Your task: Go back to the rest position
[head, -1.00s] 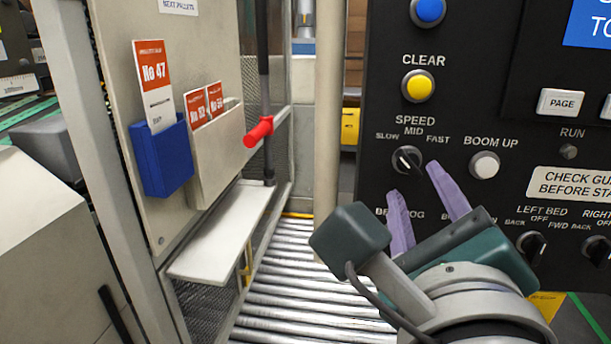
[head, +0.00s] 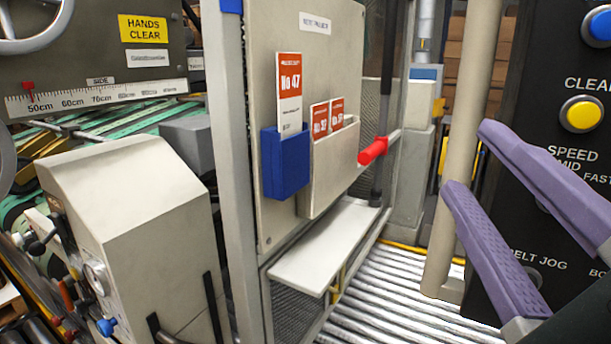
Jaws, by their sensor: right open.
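My right gripper (head: 465,160) is at the right of the head view, large and close. Its two purple fingers are spread apart with nothing between them. They overlap the black control panel (head: 560,70) and the beige post in the picture, and hide the speed knob. I cannot tell how far they are from the panel. My left gripper is not in view.
A beige board with a blue holder (head: 284,165) and card No 47 (head: 290,90) stands in the middle. A red-ended lever (head: 373,150) sticks out beside it, above a white shelf (head: 325,245). A roller conveyor (head: 385,300) runs below. A beige machine housing (head: 130,200) stands at left.

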